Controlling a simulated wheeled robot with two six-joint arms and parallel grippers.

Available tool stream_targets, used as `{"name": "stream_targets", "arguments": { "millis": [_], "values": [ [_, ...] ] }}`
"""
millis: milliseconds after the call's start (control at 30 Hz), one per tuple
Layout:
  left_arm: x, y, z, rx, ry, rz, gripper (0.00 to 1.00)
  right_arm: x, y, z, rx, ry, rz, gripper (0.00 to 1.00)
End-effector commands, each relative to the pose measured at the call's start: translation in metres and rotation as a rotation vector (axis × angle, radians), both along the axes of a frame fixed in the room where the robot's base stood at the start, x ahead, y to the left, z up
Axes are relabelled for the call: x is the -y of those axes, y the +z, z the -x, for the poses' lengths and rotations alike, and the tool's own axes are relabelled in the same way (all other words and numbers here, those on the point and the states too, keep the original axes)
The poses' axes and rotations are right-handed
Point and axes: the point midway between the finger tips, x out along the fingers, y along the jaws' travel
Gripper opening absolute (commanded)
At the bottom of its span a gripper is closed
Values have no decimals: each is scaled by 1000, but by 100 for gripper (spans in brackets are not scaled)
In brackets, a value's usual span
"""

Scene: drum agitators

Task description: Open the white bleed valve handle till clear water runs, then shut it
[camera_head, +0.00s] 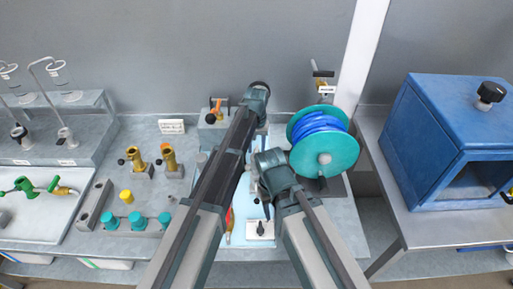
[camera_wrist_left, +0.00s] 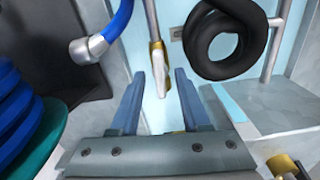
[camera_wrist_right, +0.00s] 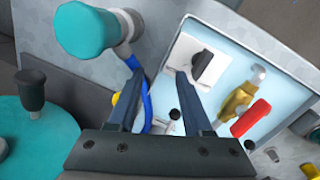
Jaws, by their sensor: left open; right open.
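The white bleed valve handle (camera_wrist_left: 158,88) hangs below a brass fitting (camera_wrist_left: 156,56) on a thin vertical pipe in the left wrist view. My left gripper (camera_wrist_left: 158,78) is open. Its two fingers stand either side of the handle in that picture; no contact shows, and the depth gap is unclear. My arms hide the valve in the head view. My right gripper (camera_wrist_right: 160,76) is open and empty over the bench, near a light blue tray (camera_wrist_right: 226,75). The outlet below the handle and any water are not clear to see.
A teal spool of blue hose (camera_head: 323,140) stands just right of my arms. A black coiled hose (camera_wrist_left: 224,42) hangs close beside the valve pipe. The tray holds a white plate with a black knob (camera_wrist_right: 205,66) and a red-handled brass valve (camera_wrist_right: 250,117). A blue cabinet (camera_head: 440,140) is at right.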

Motion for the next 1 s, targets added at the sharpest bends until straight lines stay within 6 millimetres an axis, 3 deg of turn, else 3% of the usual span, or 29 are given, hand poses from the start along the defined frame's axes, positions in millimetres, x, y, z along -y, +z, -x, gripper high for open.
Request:
{"name": "stream_targets", "arguments": {
  "millis": [367,1000],
  "values": [
    [0,29,0,0,0,0,46,0,29,0,0,0,0,50],
    [0,124,0,0,0,0,46,0,123,0,0,-2,-1,50]
  ]
}}
